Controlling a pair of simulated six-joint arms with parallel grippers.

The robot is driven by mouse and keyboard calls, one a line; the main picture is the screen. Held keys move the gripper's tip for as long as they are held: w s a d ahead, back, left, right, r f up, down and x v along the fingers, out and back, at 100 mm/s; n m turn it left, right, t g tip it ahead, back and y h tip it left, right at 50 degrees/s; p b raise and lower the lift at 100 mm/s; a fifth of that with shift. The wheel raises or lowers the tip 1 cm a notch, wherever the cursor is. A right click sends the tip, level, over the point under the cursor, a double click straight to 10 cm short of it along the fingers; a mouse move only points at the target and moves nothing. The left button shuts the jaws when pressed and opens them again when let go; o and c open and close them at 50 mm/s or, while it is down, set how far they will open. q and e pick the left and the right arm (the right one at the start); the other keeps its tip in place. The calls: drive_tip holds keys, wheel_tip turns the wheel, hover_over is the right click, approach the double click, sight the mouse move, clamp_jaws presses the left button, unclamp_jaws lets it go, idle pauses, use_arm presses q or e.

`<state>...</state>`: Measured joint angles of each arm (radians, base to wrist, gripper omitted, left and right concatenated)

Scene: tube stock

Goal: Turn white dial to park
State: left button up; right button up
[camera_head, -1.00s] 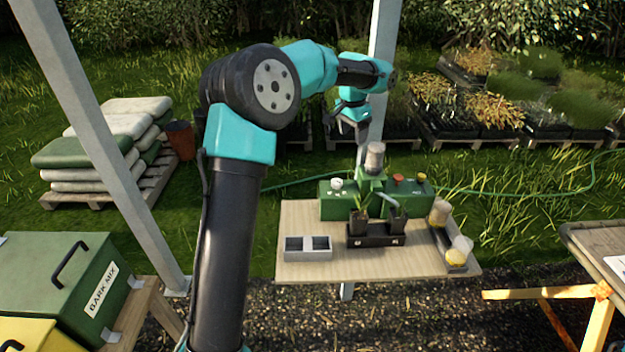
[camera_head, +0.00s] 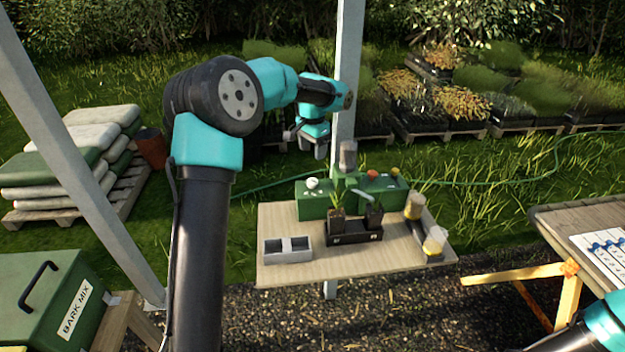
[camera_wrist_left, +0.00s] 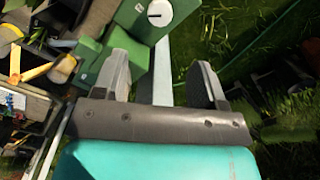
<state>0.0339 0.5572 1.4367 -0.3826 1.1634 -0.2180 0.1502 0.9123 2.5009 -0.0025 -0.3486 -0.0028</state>
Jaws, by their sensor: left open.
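The white dial (camera_head: 312,183) sits on top of the left part of the green machine (camera_head: 312,205), at the back of the small wooden table. In the left wrist view the dial (camera_wrist_left: 160,13) shows at the top edge, with a dark pointer mark on its face. My left gripper (camera_head: 309,146) is above and behind the machine, pointing down, apart from the dial. In the left wrist view its two fingers (camera_wrist_left: 162,75) are spread with nothing between them. My right gripper is out of view.
A red knob (camera_head: 372,174) and a yellow knob (camera_head: 395,171) sit on the machine's right part. Potted seedlings stand in a black tray (camera_head: 355,237) in front. A grey two-part tray (camera_head: 287,250) lies front left. A metal post (camera_head: 346,80) rises behind the table.

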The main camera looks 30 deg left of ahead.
sight(313, 180)
use_arm(q)
wheel_tip(313, 180, down, 12)
drive_tip(key=shift+f, duration=0.1)
idle(0.4)
drive_tip(key=shift+c, duration=0.5)
drive_tip(key=c, duration=0.8)
